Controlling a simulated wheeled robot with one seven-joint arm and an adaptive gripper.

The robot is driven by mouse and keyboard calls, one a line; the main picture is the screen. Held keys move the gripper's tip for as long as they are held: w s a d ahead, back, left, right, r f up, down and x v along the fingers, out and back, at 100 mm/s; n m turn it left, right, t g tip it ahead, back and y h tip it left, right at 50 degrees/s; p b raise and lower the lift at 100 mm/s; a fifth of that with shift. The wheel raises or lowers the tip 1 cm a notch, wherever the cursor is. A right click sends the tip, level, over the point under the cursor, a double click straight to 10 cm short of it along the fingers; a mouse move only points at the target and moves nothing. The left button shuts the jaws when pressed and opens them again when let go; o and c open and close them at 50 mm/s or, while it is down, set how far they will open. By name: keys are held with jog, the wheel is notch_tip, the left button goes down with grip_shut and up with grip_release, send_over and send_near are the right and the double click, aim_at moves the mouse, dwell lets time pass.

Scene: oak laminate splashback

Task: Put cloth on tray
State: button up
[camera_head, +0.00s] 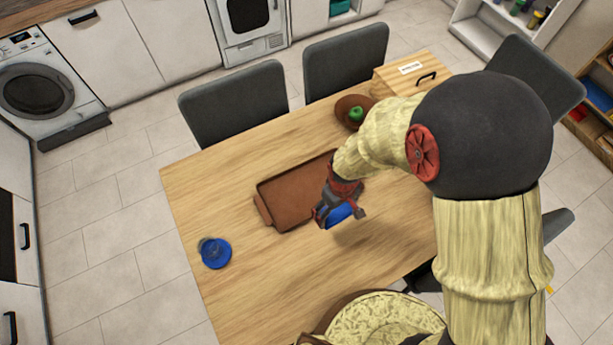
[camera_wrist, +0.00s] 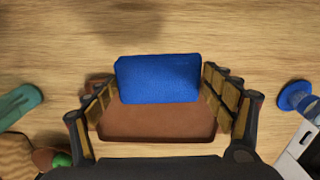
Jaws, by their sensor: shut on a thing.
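A blue cloth (camera_head: 341,212) is held between the fingers of my gripper (camera_head: 338,216), and it also shows between the fingers in the wrist view (camera_wrist: 157,79). My gripper is shut on it. The brown rectangular tray (camera_head: 283,202) lies on the wooden table, with part of its right side hidden behind my arm. In the head view, the cloth is by the tray's front right side and appears raised above the table. In the wrist view the tray (camera_wrist: 157,123) shows below the cloth in the picture.
A brown bowl (camera_head: 346,104) with a green fruit (camera_head: 356,114) stands behind the tray. A clear glass on a blue coaster (camera_head: 221,259) stands at the table's left. A wooden box (camera_head: 393,80) is at the back right. The table (camera_head: 270,285) is clear in front.

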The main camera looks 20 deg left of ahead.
aim_at(310, 188)
jog(key=shift+m, duration=0.3)
jog(key=w+a+f, duration=0.2)
jog(key=w+f, duration=0.1)
jog(key=w+a+f, duration=0.3)
jog(key=w, duration=0.1)
jog(key=w+a+f+b, duration=0.1)
jog(key=w+a+f, duration=0.2)
jog(key=shift+w+f, duration=0.25)
jog(key=shift+w, duration=0.15)
jog(key=shift+w+a+f, duration=0.1)
jog(key=shift+f, duration=0.8)
jog(key=shift+w+a+f, duration=0.1)
jog(key=shift+f, duration=0.75)
jog(key=shift+f, duration=0.15)
jog(key=o, duration=1.4)
jog(key=shift+c, duration=0.2)
jog(key=shift+o, duration=0.3)
